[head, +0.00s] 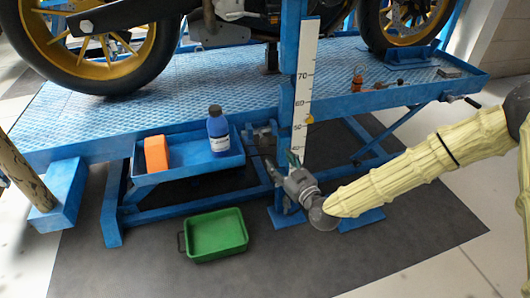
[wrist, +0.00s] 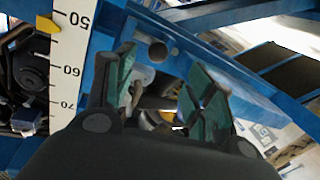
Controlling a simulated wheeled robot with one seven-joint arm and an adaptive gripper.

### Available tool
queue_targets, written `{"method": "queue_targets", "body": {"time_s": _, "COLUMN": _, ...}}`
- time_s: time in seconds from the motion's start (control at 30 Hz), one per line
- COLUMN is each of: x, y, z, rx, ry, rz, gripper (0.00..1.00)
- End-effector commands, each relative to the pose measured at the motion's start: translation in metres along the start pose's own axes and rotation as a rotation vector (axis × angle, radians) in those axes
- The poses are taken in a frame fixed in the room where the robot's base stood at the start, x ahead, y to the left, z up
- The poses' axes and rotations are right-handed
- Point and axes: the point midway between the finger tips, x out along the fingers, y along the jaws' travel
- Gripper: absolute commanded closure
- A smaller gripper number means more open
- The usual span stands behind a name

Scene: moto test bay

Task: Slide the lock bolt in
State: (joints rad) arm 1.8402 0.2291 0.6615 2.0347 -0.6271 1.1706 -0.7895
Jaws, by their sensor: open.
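My gripper (head: 291,163) is in front of the blue lift post, below the tray level; its green-padded fingers also show in the wrist view (wrist: 160,78). The fingers are apart. Between them in the wrist view is a small greyish-tan rod-like part (wrist: 137,94), perhaps the lock bolt; I cannot tell whether a finger touches it. A round dark hole (wrist: 157,50) shows in the blue beam just beyond the fingertips. In the head view my gripper hides this spot, and I cannot make out the bolt.
A white height scale (head: 304,85) with a yellow pointer (head: 309,119) stands beside my gripper. A green bin (head: 216,235) is on the dark floor mat. The lift platform (head: 190,95) carries a motorcycle above.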

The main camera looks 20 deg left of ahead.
Motion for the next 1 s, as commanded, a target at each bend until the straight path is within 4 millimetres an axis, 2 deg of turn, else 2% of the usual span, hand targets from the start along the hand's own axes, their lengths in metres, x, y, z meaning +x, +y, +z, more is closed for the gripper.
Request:
{"method": "queue_targets", "body": {"time_s": 0.27, "x": 0.018, "y": 0.002, "z": -0.002, "rx": -0.015, "ry": 0.023, "rz": 0.005, "gripper": 0.46}}
{"method": "queue_targets", "body": {"time_s": 0.7, "x": 0.085, "y": 0.002, "z": -0.002, "rx": -0.013, "ry": 0.021, "rz": 0.006, "gripper": 0.46}}
{"method": "queue_targets", "body": {"time_s": 1.0, "x": 0.110, "y": 0.002, "z": -0.004, "rx": -0.013, "ry": 0.020, "rz": 0.005, "gripper": 0.46}}
